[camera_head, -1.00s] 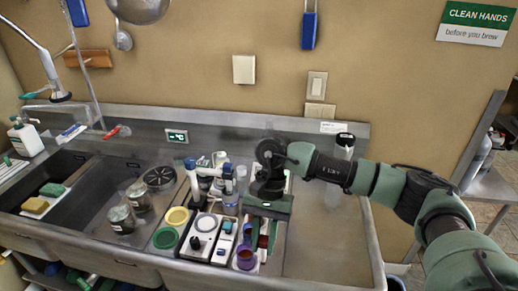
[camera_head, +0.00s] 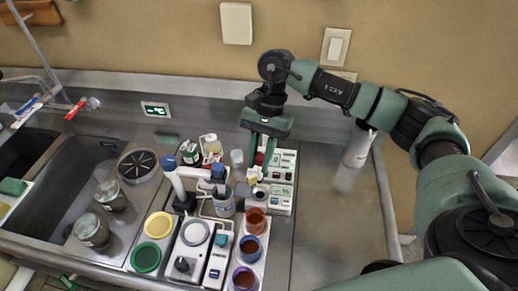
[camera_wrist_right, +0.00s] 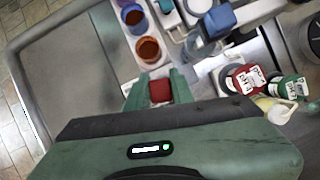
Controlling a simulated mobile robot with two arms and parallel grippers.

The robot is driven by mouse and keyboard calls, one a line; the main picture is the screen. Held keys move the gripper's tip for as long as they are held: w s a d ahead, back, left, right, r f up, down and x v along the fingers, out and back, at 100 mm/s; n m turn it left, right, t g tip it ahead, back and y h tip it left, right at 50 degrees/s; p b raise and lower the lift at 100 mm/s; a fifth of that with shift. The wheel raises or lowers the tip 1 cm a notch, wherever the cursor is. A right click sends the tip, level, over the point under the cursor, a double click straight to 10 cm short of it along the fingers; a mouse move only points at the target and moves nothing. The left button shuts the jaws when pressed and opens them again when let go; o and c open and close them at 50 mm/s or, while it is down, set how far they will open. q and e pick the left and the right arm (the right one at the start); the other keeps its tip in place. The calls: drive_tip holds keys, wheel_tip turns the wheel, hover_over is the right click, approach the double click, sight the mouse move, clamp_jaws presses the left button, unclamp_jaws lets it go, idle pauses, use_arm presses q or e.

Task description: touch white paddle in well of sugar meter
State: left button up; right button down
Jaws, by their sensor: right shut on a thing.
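My right gripper (camera_head: 258,160) points down over the counter and is shut on a red piece (camera_wrist_right: 160,90), which shows between its fingers in the wrist view. A small pale yellow-white piece (camera_head: 254,176) shows just below the fingertips; I cannot tell whether it belongs to the held thing. A white device with small displays (camera_head: 283,165), possibly the sugar meter, lies just right of the fingers. A dark round opening (camera_head: 261,192) lies just in front of the fingertips. I cannot make out the white paddle for certain, nor any contact. My left gripper is not in view.
Orange (camera_head: 255,221), blue (camera_head: 250,248) and purple (camera_head: 243,279) cups stand in a row in front. A white bottle (camera_head: 358,145) stands right; the steel counter (camera_head: 335,215) there is bare.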

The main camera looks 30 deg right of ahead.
sight(259, 178)
drive_tip(key=shift+x, duration=0.85)
drive_tip(key=f, duration=0.1)
drive_tip(key=f+b, duration=0.2)
drive_tip(key=shift+w+d+f, duration=0.15)
drive_tip(key=shift+d+f, duration=0.1)
drive_tip(key=shift+f, duration=0.05)
drive_tip(key=shift+f+b, duration=0.2)
drive_tip(key=shift+b, duration=0.35)
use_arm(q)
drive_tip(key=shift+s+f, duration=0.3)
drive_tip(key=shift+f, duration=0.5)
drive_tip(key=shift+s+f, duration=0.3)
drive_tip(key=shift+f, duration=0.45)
use_arm(e)
drive_tip(key=shift+r, duration=0.1)
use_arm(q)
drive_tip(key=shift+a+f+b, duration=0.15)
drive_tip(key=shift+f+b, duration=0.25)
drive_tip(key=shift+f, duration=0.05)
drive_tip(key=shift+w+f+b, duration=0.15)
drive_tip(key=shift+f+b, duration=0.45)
use_arm(e)
drive_tip(key=shift+f, duration=0.55)
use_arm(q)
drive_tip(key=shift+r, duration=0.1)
use_arm(e)
drive_tip(key=shift+r, duration=0.15)
